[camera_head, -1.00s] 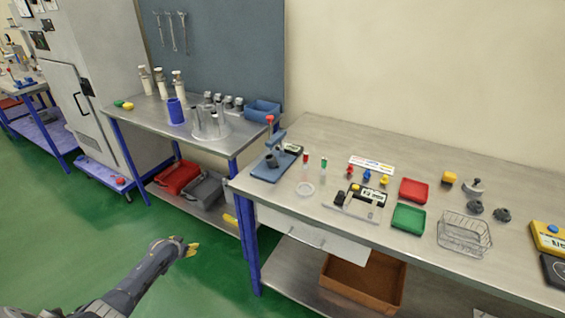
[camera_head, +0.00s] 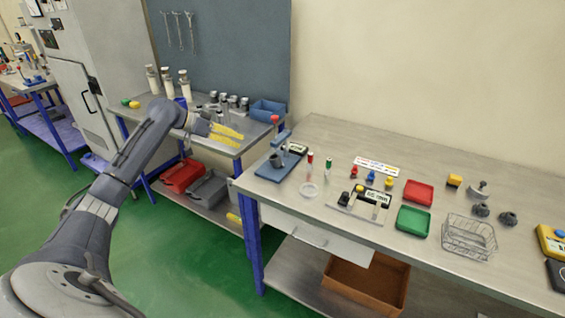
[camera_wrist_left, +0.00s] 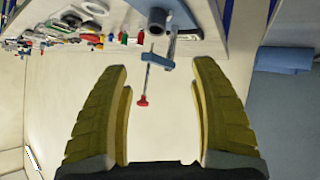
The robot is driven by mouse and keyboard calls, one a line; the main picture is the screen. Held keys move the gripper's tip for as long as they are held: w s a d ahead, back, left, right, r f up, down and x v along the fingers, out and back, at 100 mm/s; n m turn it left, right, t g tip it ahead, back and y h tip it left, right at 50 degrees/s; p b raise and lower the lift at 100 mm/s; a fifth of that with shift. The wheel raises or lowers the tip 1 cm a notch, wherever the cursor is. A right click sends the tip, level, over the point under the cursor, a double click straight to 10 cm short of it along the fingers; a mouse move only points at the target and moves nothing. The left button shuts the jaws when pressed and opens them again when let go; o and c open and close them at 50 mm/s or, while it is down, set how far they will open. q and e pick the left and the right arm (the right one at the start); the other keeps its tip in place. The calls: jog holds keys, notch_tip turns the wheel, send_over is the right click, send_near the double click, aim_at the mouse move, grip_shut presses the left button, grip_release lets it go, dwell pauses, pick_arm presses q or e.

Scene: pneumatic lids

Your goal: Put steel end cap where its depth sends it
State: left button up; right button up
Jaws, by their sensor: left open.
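My left gripper (camera_head: 226,134) is open and empty, over the right end of the back steel bench. Its two yellow fingers (camera_wrist_left: 160,75) stand wide apart in the left wrist view. A dark grey hollow cylinder, which may be the steel end cap (camera_head: 276,160), sits on the blue base (camera_head: 268,172) of a red-knobbed stand on the front bench. The cylinder also shows in the left wrist view (camera_wrist_left: 157,20), beyond the fingertips and apart from them. A red tray (camera_head: 418,191) and a green tray (camera_head: 413,219) lie right of a measuring device (camera_head: 360,206). My right gripper is out of view.
A wire basket (camera_head: 467,240), two dark knobs (camera_head: 481,210) and a yellow block (camera_head: 455,180) lie at the right. Small red and green-topped pins (camera_head: 310,161) and a white ring (camera_head: 309,190) stand near the blue stand. The bench's front left is clear.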

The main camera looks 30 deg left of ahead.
pick_arm(q)
send_near(273, 157)
jog(key=x, duration=0.6)
jog(key=d+x, duration=0.1)
jog(key=x, duration=0.2)
jog(key=shift+s+d+r, duration=0.1)
jog(key=shift+s+r, duration=0.15)
jog(key=shift+r, duration=0.05)
dwell(0.4)
grip_shut()
dwell(0.4)
